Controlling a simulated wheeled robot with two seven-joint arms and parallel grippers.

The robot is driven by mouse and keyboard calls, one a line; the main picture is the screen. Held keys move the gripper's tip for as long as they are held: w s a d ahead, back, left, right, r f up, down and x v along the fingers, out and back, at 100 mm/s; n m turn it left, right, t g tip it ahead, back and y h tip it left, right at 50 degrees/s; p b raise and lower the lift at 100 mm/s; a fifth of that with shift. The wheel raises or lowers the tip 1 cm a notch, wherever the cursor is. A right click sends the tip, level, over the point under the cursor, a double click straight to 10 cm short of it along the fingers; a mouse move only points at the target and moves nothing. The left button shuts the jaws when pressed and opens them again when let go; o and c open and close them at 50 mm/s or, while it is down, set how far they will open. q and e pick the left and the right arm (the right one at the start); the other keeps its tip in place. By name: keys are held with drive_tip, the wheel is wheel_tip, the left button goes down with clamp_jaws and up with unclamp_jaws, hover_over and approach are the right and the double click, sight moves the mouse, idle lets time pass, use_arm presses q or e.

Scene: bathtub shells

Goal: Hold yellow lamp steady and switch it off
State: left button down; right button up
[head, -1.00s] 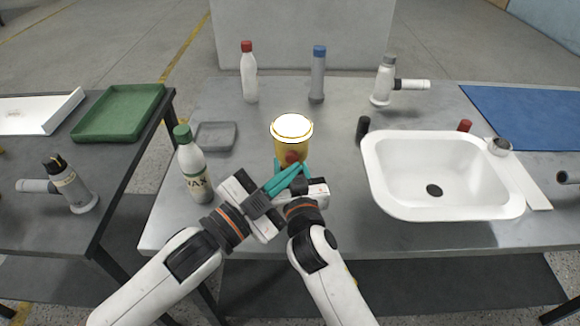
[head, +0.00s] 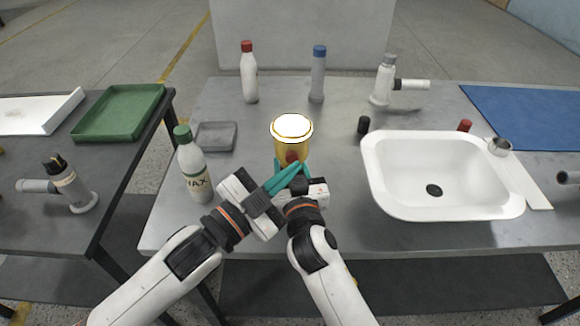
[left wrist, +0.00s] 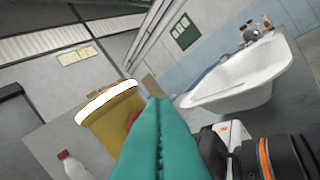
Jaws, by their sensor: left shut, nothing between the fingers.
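The yellow lamp (head: 291,140) stands upright on the grey table, its white top bright. A red button (head: 292,157) is on its near side. The lamp (left wrist: 112,122) also shows in the left wrist view, with part of the red button (left wrist: 133,119) beside my finger. My left gripper (head: 296,168) is shut and empty, its teal tips just in front of and below the button; contact cannot be told. My right gripper (head: 291,169) has teal fingertips at both sides of the lamp's lower part. My left fingers partly hide it, so its grip is unclear.
A white bottle with a green cap (head: 194,166) and a grey tray (head: 215,136) stand left of the lamp. A black cylinder (head: 363,125) and white sink (head: 385,190) are to the right. Bottles with red (head: 249,78) and blue (head: 317,78) caps stand behind.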

use_arm(q)
drive_tip(key=shift+w, duration=0.4)
use_arm(e)
drive_tip(key=shift+f, duration=0.35)
use_arm(q)
drive_tip(key=shift+w, duration=0.15)
drive_tip(key=shift+s, duration=0.6)
use_arm(e)
drive_tip(key=o, duration=1.2)
drive_tip(key=shift+w, duration=0.1)
use_arm(q)
drive_tip(key=s, duration=0.6)
drive_tip(key=shift+f, duration=0.1)
use_arm(e)
drive_tip(key=shift+r, duration=0.2)
